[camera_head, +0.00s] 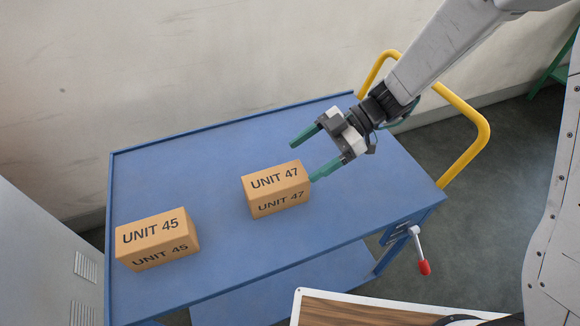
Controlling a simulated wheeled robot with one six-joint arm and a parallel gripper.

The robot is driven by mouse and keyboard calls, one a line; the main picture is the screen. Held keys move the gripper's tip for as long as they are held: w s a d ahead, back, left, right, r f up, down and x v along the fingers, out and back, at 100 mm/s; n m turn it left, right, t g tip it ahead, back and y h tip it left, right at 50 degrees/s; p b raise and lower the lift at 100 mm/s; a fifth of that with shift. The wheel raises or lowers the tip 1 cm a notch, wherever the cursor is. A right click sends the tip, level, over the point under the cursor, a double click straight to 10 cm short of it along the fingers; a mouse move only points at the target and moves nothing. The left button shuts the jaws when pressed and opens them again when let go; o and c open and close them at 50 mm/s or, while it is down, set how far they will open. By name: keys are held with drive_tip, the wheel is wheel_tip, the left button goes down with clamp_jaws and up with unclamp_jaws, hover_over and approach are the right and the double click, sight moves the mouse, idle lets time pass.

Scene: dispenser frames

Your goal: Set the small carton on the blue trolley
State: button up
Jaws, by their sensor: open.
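The blue trolley (210,185) stands in the middle of the view with a flat top. A small carton marked UNIT 47 (276,189) sits upright near the middle of its top. Another carton, marked UNIT 45 (157,239), sits at the front left of the same top and looks somewhat larger in the picture. My gripper (309,155) reaches in from the upper right. Its green fingers are spread apart and nothing is between them. One fingertip shows close to the right end of the UNIT 47 carton; I cannot tell whether they touch.
The trolley has a yellow handle (477,130) at its right end and a red-tipped lever (423,266) below its right front edge. A pale wall (180,70) runs behind. A grey cabinet (40,265) stands at the left. The trolley's back left top is clear.

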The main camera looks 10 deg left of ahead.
drive_tip(key=v, duration=0.3)
drive_tip(key=s+d+r+m+t+h, duration=0.2)
drive_tip(key=s+d+r+m, duration=0.3)
drive_tip(key=d+m, duration=0.3)
drive_tip(key=s+d+r+m+t+h, duration=0.3)
drive_tip(key=s+d+r+m+h, duration=0.2)
drive_tip(key=d, duration=0.5)
drive_tip(key=s+d+r+m+t+h, duration=0.2)
drive_tip(key=s+d+r+m, duration=0.3)
drive_tip(key=s+d+m, duration=0.3)
drive_tip(key=d+m+h, duration=0.1)
drive_tip(key=m, duration=0.2)
drive_tip(key=shift+d+r+t, duration=0.3)
drive_tip(key=shift+d+t, duration=0.05)
drive_tip(key=shift+t, duration=0.05)
drive_tip(key=shift+s, duration=0.1)
